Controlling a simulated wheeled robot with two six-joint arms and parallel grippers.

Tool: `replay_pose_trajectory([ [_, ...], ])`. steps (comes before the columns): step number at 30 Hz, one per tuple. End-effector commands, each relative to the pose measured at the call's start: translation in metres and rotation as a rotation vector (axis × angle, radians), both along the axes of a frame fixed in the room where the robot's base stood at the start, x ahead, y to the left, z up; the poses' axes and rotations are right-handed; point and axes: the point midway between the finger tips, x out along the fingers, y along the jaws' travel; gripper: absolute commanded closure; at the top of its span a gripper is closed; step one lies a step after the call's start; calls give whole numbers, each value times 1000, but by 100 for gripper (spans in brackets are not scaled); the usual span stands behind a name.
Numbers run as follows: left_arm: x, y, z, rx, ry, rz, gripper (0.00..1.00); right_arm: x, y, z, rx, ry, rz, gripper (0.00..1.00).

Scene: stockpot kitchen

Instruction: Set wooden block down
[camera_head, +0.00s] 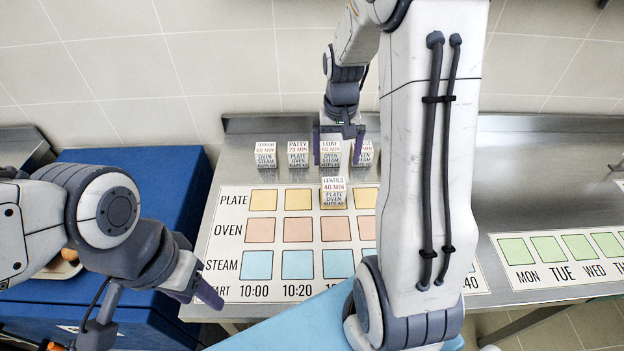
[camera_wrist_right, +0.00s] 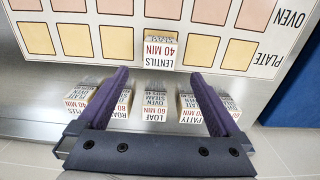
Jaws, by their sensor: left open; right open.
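Several small wooden blocks with printed labels stand in a row on the steel counter behind the board. My right gripper (camera_head: 338,150) is open at the LOAF block (camera_head: 330,153). In the right wrist view the LOAF block (camera_wrist_right: 154,105) is between the spread fingers of that gripper (camera_wrist_right: 160,75), with gaps on both sides. The LENTILS block (camera_head: 333,193) stands apart on a yellow square of the PLATE row, and it also shows in the right wrist view (camera_wrist_right: 160,47). The PATTY block (camera_head: 298,154) is beside LOAF. My left gripper (camera_head: 155,308) is open and empty at lower left.
The white schedule board (camera_head: 232,227) has PLATE, OVEN and STEAM rows of coloured squares; the other visible squares are bare. A blue box (camera_head: 185,165) stands at left. A day board with green squares (camera_head: 520,252) lies at right. My right arm hides part of the schedule board.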

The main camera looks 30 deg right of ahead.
Motion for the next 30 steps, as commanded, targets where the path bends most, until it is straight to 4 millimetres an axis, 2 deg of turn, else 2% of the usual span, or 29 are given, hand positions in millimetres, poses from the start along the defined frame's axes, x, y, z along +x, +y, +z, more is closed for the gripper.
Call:
replay_pose_trajectory([
  [2, 0, 0, 0, 0, 0, 0, 50, 0, 1, 1, 0, 0, 3, 0],
  [4, 0, 0, 0, 0, 0, 0, 50, -1, 11, 4, 1, -3, 29, 0],
  [5, 0, 0, 0, 0, 0, 0, 50, -1, 20, 7, 1, -5, 51, 0],
  [8, 0, 0, 0, 0, 0, 0, 50, -9, 66, 21, 7, -16, 175, 0],
  [11, 0, 0, 0, 0, 0, 0, 50, -35, 130, 39, 17, -27, 365, 0],
  [13, 0, 0, 0, 0, 0, 0, 50, -63, 172, 49, 27, -36, 510, 0],
  [15, 0, 0, 0, 0, 0, 0, 50, -96, 204, 57, 39, -41, 651, 0],
  [18, 0, 0, 0, 0, 0, 0, 50, -141, 235, 63, 54, -46, 828, 0],
  [21, 0, 0, 0, 0, 0, 0, 50, -177, 250, 65, 68, -49, 963, 0],
  [24, 0, 0, 0, 0, 0, 0, 50, -200, 255, 65, 76, -48, 1046, 0],
  [30, 0, 0, 0, 0, 0, 0, 50, -212, 257, 64, 81, -47, 1091, 0],
])
